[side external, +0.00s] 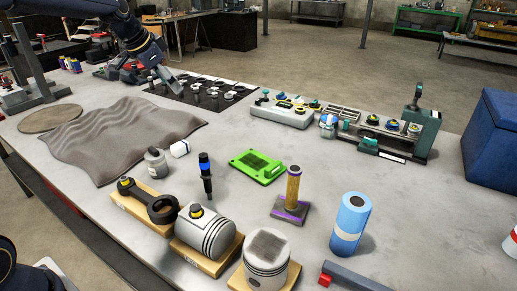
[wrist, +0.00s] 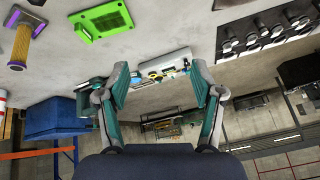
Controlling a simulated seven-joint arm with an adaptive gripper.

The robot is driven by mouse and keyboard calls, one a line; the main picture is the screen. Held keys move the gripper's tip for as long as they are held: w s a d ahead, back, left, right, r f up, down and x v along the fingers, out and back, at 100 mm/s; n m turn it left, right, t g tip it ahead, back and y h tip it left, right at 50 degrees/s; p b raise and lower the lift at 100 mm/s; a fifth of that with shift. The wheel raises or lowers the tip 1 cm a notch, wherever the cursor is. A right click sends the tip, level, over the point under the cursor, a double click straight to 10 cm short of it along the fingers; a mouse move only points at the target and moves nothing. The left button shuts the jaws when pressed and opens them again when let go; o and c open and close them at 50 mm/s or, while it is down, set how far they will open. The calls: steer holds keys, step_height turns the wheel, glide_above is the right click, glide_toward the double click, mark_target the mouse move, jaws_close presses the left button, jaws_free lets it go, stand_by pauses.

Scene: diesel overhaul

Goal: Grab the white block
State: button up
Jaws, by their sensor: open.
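The only large whitish block shape I see is a long pale block (side external: 282,112) with several coloured pieces on top, standing at the back of the bench in the side external view. In the wrist view the pale block (wrist: 164,68) shows beyond and between my fingers, small and partly covered by the coloured pieces. My gripper (wrist: 160,84) is open, with its two teal-padded fingers spread wide and nothing between them. In the side external view my arm comes in from the upper left, near the black mat. A smaller white piece (side external: 180,148) lies by a grey bottle (side external: 156,163).
A black mat with several metal parts (side external: 202,92) lies left of the pale block. A green tray (side external: 257,167), a purple-based post (side external: 291,195), a blue cylinder (side external: 350,225) and pistons (side external: 266,262) stand nearer. A green fixture (side external: 385,135) is to the right.

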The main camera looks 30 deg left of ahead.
steer(key=w+a+f+n+g, duration=0.1)
steer(key=w+a+f, duration=0.1)
steer(key=a+f, duration=0.55)
steer(key=n, duration=0.1)
glide_toward(179, 144)
steer(key=shift+g+h, duration=0.3)
steer(key=shift+g, duration=0.1)
steer(key=x, duration=0.4)
steer(key=shift+w+d, duration=0.1)
steer(key=shift+w, duration=0.3)
steer(key=x, duration=0.6)
steer(key=shift+s+a, duration=0.1)
steer(key=shift+a, duration=0.2)
jaws_close()
